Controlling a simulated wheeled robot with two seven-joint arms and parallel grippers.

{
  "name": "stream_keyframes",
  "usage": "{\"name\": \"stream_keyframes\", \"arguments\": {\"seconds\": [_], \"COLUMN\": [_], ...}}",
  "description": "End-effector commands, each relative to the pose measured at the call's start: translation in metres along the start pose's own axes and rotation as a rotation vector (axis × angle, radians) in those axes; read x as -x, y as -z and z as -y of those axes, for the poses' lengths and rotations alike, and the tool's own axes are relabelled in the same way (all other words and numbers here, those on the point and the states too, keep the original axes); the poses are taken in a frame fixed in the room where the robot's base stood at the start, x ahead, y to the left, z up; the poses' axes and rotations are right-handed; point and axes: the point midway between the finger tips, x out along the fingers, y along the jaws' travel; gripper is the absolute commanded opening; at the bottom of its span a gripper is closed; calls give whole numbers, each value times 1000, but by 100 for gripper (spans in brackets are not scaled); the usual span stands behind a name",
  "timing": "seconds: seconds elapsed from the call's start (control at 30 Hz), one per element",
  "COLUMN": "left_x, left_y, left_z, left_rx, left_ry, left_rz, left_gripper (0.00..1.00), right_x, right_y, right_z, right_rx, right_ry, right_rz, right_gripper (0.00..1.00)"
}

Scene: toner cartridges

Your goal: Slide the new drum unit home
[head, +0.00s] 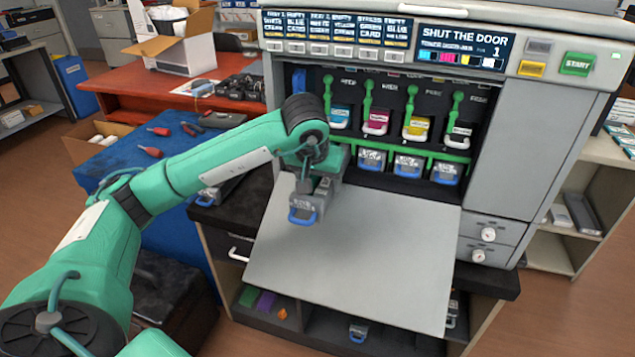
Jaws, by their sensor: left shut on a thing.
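My left gripper (306,184) is shut on a grey drum unit (303,203) with a blue handle, over the upper left part of the lowered door. The drum unit's far end is hidden by the gripper. The printer (510,150) stands open, and its grey door (350,245) is folded down. Inside, a lower row shows drum units with blue handles (371,161), (407,165), (445,172). The left end of this row is hidden behind my gripper and wrist. My right gripper is not in view.
The printer's display (463,42) reads "SHUT THE DOOR". Another blue-handled unit (206,197) lies left of the door. More units (358,330) lie on the shelf below. A blue-covered table (130,165) with red-handled tools and a red bench (125,95) stand left.

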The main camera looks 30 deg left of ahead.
Motion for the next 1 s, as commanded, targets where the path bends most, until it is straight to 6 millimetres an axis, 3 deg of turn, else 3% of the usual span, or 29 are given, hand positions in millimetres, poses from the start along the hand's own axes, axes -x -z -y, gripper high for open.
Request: {"name": "stream_keyframes", "arguments": {"seconds": [0.87, 0.9, 1.0], "left_x": [-1, -1, -2], "left_y": [1, 1, 1], "left_z": [0, 0, 0], "left_rx": [0, 0, 0], "left_ry": [-1, -1, 0], "left_rz": [-2, -2, -2], "left_gripper": [13, 67, 87], "right_x": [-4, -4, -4], "right_y": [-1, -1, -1], "right_z": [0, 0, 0], "right_rx": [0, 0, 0], "right_ry": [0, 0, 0], "right_rz": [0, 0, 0], "right_gripper": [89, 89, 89]}}
